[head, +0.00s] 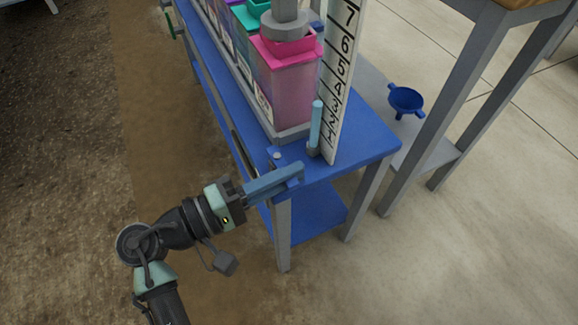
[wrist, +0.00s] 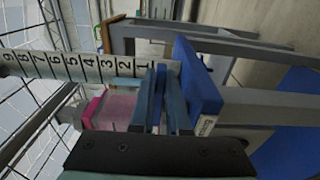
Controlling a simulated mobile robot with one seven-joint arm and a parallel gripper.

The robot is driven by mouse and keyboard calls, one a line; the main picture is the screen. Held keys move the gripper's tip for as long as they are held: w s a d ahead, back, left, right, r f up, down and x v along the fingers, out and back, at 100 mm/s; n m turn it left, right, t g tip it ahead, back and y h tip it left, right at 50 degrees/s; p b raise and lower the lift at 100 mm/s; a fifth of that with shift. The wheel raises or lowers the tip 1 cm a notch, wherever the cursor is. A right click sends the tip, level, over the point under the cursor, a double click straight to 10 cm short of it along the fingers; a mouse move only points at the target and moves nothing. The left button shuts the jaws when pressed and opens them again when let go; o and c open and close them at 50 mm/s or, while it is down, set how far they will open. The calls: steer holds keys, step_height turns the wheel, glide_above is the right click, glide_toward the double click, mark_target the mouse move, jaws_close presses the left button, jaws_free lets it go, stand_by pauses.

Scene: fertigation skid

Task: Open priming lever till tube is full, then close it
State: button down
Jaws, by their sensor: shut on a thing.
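My gripper (head: 299,170) is at the near corner of the blue bench, its fingers pointing right. In the wrist view my gripper (wrist: 161,100) is shut on a narrow dark blue piece (wrist: 161,85), which I take to be the priming lever. The fingers hide most of it in the head view, so its angle is unclear. A light-blue upright column (head: 316,125) with a grey foot stands beside the numbered scale board (head: 338,90). Its top is near the 3 to 4 marks. I cannot tell whether this is liquid in the tube. The scale (wrist: 90,68) also shows in the wrist view.
The blue bench (head: 365,147) carries a pink-topped tank (head: 285,90) and other coloured tanks in a row behind it. Floor in front is clear.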

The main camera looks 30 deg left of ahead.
steer(key=shift+s+d+m+g+h, duration=0.2)
steer(key=shift+m+g+h, duration=0.1)
steer(key=shift+h, duration=0.1)
steer(key=c, duration=0.9)
jaws_free()
steer(key=shift+w, duration=0.1)
steer(key=shift+a, duration=0.1)
steer(key=shift+a, duration=0.15)
steer(key=p+v, duration=0.5)
steer(key=v, duration=0.7)
steer(key=shift+s, duration=0.45)
